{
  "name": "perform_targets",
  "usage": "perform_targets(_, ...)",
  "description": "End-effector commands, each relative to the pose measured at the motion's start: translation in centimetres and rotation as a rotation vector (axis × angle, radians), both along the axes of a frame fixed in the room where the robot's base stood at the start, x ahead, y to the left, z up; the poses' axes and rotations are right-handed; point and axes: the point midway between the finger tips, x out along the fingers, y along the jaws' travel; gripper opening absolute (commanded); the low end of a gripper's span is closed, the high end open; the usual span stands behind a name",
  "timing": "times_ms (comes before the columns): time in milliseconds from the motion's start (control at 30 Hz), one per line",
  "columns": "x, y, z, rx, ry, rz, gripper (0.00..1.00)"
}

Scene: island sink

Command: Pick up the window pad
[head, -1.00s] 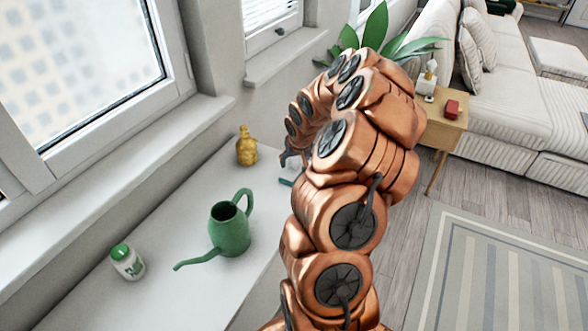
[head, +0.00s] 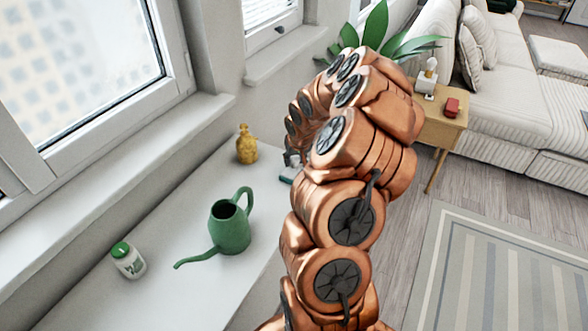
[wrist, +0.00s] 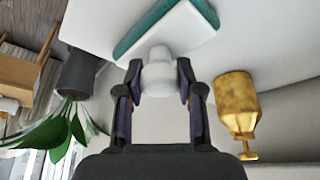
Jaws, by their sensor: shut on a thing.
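The window pad has a long teal strip (wrist: 148,30) and a pale rounded handle (wrist: 160,78). My gripper (wrist: 160,70) is shut on this handle, one dark finger on each side, in the wrist view. In the head view a small teal and white part of the pad (head: 287,176) shows at the far end of the white table, just left of my arm. My arm hides most of the pad and the gripper there. I cannot tell whether the pad touches the table.
A gold bottle (head: 246,145) stands close by, left of the pad; it is also in the wrist view (wrist: 236,103). A green watering can (head: 229,227) and a white jar with green lid (head: 128,261) stand nearer on the table (head: 190,200). A potted plant (wrist: 62,130) is beyond.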

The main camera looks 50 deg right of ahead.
Motion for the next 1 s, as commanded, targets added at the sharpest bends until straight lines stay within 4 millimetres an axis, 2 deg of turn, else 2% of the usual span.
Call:
perform_targets(367, 0.0, 0.0, 0.4, -0.002, 0.000, 0.001, 0.01)
perform_targets(767, 0.0, 0.0, 3.3, -0.002, -0.001, 0.000, 0.01)
perform_targets(1000, -1.0, 1.5, 3.6, 0.001, -0.001, 0.003, 0.01)
